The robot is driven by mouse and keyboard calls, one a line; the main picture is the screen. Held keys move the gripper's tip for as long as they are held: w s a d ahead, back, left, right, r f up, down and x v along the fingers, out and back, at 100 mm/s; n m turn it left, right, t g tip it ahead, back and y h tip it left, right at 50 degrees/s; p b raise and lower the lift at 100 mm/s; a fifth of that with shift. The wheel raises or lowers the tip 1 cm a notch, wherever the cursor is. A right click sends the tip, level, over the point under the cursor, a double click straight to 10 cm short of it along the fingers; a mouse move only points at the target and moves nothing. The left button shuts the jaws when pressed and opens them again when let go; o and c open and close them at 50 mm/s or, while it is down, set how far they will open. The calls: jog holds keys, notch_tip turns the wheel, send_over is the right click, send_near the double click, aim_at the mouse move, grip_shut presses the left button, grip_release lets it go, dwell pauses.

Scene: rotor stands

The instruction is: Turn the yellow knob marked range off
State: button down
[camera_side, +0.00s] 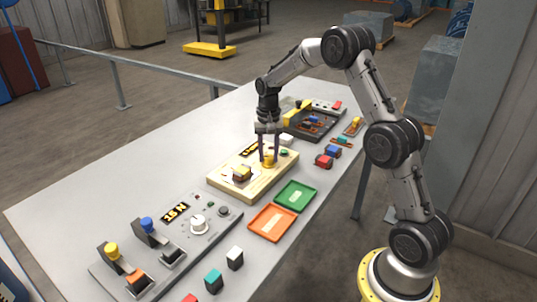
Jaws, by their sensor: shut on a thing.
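The yellow knob (268,161) sits on a pale wooden panel (222,192) near the middle of the table. My gripper (268,157) points straight down over it, with its fingers on either side of the knob, shut on it. A small dark display with yellow characters (250,149) is behind the knob on the same panel; its text is too small to read. The knob's pointer and any marking are hidden or too small to tell.
Green (296,196) and orange (272,222) trays lie in front. The table's left rear is clear.

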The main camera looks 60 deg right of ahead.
aim_at(268, 156)
jog(key=n, duration=0.5)
jog(key=shift+n, duration=0.3)
jog(key=n, duration=0.5)
jog(key=shift+n, duration=0.4)
jog(key=shift+c, duration=2.2)
grip_release()
notch_tip(268, 156, up, 14)
